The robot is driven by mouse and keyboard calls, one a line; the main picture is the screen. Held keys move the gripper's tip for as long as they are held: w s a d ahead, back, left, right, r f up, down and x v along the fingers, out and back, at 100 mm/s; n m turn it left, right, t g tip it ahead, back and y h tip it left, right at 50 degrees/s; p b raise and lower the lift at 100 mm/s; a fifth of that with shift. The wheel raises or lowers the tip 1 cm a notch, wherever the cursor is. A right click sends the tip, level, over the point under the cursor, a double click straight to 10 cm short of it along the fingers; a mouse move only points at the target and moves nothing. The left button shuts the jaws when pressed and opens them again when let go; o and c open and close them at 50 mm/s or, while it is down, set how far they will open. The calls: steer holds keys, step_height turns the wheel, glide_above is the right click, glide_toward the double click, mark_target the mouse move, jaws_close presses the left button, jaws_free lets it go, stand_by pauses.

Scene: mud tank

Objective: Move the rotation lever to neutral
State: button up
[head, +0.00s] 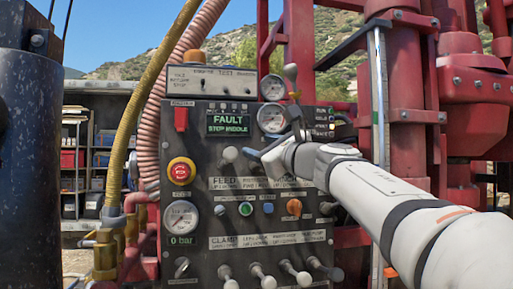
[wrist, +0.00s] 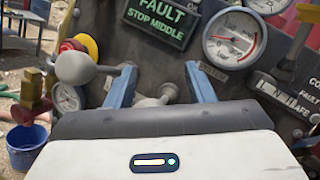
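The dark control panel (head: 205,225) faces me, with a FEED label and more labels partly hidden by my arm. My gripper (head: 262,152) is at the upper middle of the panel, right of a grey ball-knob lever (head: 230,154) above FEED. In the wrist view my gripper (wrist: 160,85) has its two blue fingers spread apart. A grey knobbed lever (wrist: 155,101), likely the rotation lever, shows between and below the fingertips; its lower part is hidden by my gripper body. I cannot see the fingers touching it. The FEED-side knob (wrist: 76,68) is left of the left finger.
A green display (head: 229,125) reads FAULT STOP MIDDLE. A red emergency button (head: 181,171) is at left, and gauges (head: 272,118) are above my gripper. A row of levers (head: 263,276) sticks out along the panel bottom. Red machinery (head: 410,100) stands at right.

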steer(key=b+v, duration=0.2)
steer(key=v, duration=0.5)
steer(key=shift+s+d, duration=0.15)
steer(key=shift+s, duration=0.2)
steer(key=shift+f, duration=0.15)
stand_by(0.3)
